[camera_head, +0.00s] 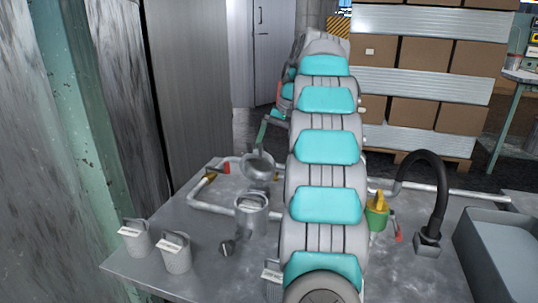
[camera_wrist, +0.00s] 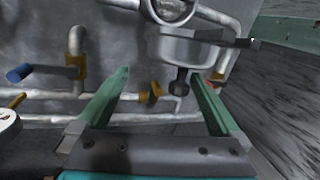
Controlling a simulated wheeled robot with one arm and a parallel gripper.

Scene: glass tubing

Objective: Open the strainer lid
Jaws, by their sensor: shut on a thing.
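The grey strainer body (camera_head: 252,217) stands upright on the metal table, its round top uncovered. The round grey strainer lid (camera_head: 258,166) is tilted up behind it. My gripper (camera_head: 262,138) is at the lid, coming from the far side, and is shut on it. In the wrist view, the lid (camera_wrist: 190,48) lies just past the green fingertips of my gripper (camera_wrist: 165,76), with its dark knob (camera_wrist: 178,82) between the fingers. The exact contact is not clear. Part of the strainer rim (camera_wrist: 172,8) shows at the top of the wrist view.
Pipes (camera_head: 205,201) with small valves run around the strainer. Two grey lidded canisters (camera_head: 176,254) stand at front left. A green-yellow fitting (camera_head: 377,210), a black hose (camera_head: 440,190) and a grey bin (camera_head: 500,250) are at right. My arm hides the table's middle.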

